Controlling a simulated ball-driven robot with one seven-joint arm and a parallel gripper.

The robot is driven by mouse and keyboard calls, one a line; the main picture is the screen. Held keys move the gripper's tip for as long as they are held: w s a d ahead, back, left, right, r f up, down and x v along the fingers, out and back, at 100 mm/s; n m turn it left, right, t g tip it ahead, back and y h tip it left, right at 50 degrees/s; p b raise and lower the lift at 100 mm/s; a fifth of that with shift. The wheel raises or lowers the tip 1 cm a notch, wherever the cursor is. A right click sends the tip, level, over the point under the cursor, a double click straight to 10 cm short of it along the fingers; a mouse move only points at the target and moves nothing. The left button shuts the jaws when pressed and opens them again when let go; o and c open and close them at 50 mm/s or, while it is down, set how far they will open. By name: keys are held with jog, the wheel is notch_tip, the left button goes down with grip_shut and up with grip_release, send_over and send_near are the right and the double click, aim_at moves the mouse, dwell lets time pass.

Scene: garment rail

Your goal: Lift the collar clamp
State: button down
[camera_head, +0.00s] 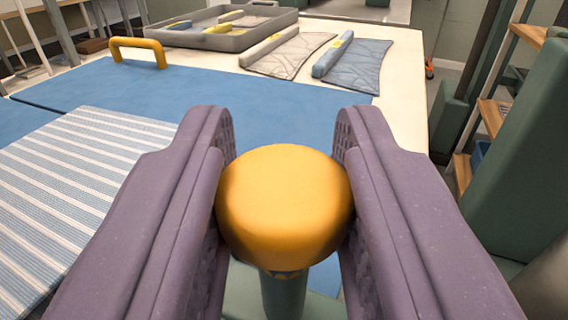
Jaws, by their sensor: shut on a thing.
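An orange rounded knob (283,200), which I take to be the top of the collar clamp, fills the lower middle of the view. My gripper (284,155) is shut on it, with a purple padded finger pressed against its left and right sides. A dark green post (284,296) shows directly below the knob. The rest of the clamp and whatever lies under it are hidden by the knob and the fingers. I cannot tell whether the knob is lifted.
A pale table (403,95) lies beyond, with a blue mat (230,92), a striped cloth (75,180), a yellow handle (139,47) and a grey tray (222,39). Green upholstered frames and wooden steps (490,115) stand close on the right.

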jog(key=shift+d, duration=0.15)
jog(key=m, duration=0.1)
jog(key=d+m+t+b, duration=0.1)
jog(key=m, duration=0.1)
jog(key=s+d+r+m+b, duration=0.1)
jog(key=shift+r+m+t+h, duration=0.1)
jog(key=shift+m+t+h, duration=0.2)
jog(key=shift+t, duration=0.1)
jog(key=shift+s+d+r+m+t+h+b, duration=0.1)
jog(key=shift+s+d+m+t+h+b, duration=0.25)
jog(key=shift+m+b, duration=0.6)
jog(key=shift+s+d+r+m+t+h+b, duration=0.1)
jog(key=shift+d+m+h+b, duration=0.45)
jog(key=shift+m, duration=0.7)
jog(key=shift+s+d+m+t+h+b, duration=0.15)
jog(key=shift+d+m+t+h+b, duration=0.15)
jog(key=shift+d+m+b, duration=0.5)
jog(key=shift+a+m, duration=0.15)
jog(key=shift+m, duration=0.25)
jog(key=c, duration=0.8)
grip_release()
jog(key=s+p, duration=0.1)
jog(key=s, duration=0.4)
jog(key=s+a+p, duration=0.1)
jog(key=s+p, duration=0.1)
jog(key=s, duration=0.3)
jog(key=s+a+p, duration=0.1)
jog(key=s, duration=0.4)
jog(key=shift+f+p, duration=0.3)
jog(key=shift+f, duration=0.1)
